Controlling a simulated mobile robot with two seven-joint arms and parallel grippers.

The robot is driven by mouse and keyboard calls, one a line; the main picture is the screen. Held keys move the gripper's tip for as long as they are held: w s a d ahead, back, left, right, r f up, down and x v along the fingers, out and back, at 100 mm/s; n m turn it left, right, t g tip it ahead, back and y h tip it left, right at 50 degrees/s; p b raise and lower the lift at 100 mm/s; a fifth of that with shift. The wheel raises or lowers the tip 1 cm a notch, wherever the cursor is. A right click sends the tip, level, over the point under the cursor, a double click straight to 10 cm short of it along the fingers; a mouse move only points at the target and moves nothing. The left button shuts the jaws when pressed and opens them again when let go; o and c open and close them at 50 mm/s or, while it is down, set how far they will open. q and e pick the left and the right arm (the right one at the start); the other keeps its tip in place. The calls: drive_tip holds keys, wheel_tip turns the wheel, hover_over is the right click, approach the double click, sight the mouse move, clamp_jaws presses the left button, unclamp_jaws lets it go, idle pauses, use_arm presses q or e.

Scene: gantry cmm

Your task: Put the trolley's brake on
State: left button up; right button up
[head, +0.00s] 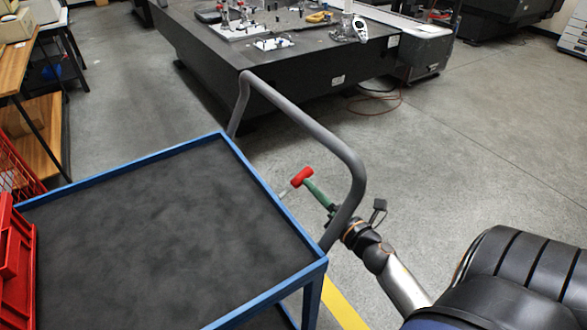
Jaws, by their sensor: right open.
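The trolley (233,146) has a blue frame and a dark, empty top, and fills the lower left of the head view. Its grey push handle (290,107) rises on the far right side. A red grip (301,177) on a short pale rod, which looks like the brake lever, shows beside the trolley's right edge, below the handle. My right gripper (312,189) is open, its green fingers right at the red grip. I cannot tell whether they touch it or reach around it. The handle tube hides part of my right wrist. My left gripper is out of view.
A large dark measuring table (300,62) with fixtures stands behind the trolley. A red crate (18,245) is at the left edge, near a wooden shelf (35,135). A yellow floor line (342,305) runs below my right arm. The grey floor at right is clear.

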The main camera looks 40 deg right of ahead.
drive_tip(key=w+d, duration=0.1)
drive_tip(key=w, duration=0.8)
drive_tip(key=shift+w, duration=0.1)
clamp_jaws()
idle(1.2)
